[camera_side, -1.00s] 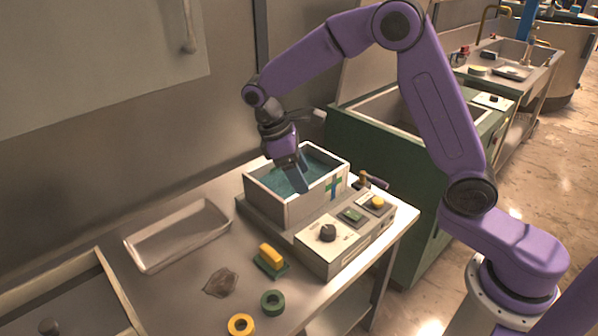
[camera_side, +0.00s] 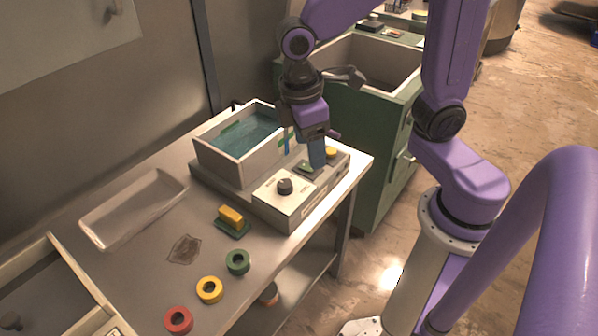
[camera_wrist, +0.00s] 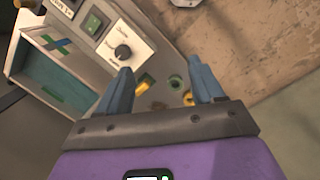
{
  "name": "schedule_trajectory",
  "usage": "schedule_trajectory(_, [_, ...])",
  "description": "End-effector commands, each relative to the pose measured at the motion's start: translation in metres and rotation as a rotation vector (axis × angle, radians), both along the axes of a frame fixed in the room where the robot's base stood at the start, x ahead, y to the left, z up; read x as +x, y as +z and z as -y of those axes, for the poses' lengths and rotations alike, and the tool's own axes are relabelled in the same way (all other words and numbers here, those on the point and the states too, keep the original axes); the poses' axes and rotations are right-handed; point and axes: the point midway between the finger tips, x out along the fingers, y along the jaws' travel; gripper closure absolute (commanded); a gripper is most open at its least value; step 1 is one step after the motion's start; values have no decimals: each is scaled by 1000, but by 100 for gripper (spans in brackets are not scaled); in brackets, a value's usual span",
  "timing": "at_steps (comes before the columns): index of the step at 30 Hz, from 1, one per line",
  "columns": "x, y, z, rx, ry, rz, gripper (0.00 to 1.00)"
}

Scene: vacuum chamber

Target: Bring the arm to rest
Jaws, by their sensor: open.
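My gripper (camera_side: 316,158) points down over the right part of the grey control unit, just right of the water-filled tub. One blue finger shows clearly in the side view and hides part of the panel there. In the wrist view the two blue fingers of my gripper (camera_wrist: 163,84) stand wide apart with nothing held between them. I cannot tell the exact gap between fingertips and panel. My purple arm is bent, coming in from the upper right.
The white tub (camera_side: 222,168) stands on the control unit with its black knob (camera_side: 285,186). A shallow tray (camera_side: 132,208), a yellow-and-green block (camera_side: 231,219) and red (camera_side: 178,320), yellow (camera_side: 209,290) and green (camera_side: 237,262) rings lie on the table. A green cabinet (camera_side: 370,130) stands behind.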

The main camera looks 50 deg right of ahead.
Motion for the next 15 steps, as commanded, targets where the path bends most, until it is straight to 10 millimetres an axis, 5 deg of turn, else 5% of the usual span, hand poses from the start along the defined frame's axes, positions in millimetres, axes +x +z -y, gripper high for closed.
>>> schedule_trajectory(9, [-83, 0, 28, 108, 79, 46, 33])
schedule_trajectory(15, [-114, -4, 41, 151, 110, 56, 33])
